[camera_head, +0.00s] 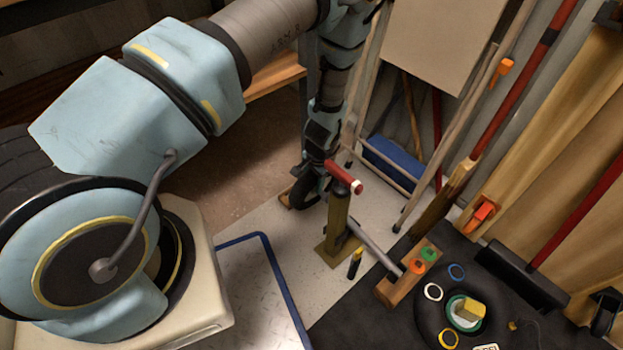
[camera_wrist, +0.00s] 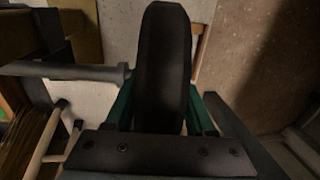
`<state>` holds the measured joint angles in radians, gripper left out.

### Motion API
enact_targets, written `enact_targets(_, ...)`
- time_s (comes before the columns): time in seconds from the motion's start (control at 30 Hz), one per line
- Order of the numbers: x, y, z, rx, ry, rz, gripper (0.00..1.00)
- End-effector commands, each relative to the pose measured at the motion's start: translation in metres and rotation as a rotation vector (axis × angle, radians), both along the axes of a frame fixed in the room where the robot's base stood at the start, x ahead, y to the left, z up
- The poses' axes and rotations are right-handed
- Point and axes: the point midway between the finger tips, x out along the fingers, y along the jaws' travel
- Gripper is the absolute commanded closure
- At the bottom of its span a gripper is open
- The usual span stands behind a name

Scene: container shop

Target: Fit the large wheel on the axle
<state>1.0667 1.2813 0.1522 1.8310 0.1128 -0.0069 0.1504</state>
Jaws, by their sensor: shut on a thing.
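My gripper (camera_head: 308,180) is shut on the large wheel (camera_head: 304,193), a black, thick wheel held upright. In the wrist view the wheel (camera_wrist: 163,62) stands between the green fingers (camera_wrist: 160,115). A grey horizontal rod (camera_wrist: 65,70), apparently the axle, comes in from the left there; its thicker end is close beside the wheel. I cannot tell whether they touch. In the head view an olive post (camera_head: 338,220) stands just right of the wheel, with a red cylinder (camera_head: 343,177) at its top. The wheel's centre hole is hidden.
A blue bin (camera_head: 395,160) and long poles are behind. Brown floor lies open left of the wheel.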

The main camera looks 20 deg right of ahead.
Motion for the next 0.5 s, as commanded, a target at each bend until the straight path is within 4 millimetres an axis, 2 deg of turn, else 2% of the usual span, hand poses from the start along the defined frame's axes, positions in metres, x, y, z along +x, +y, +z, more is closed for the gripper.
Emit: enact_targets(0.5,-0.015,-0.005,-0.002,0.0,0.0,-0.001,1.0)
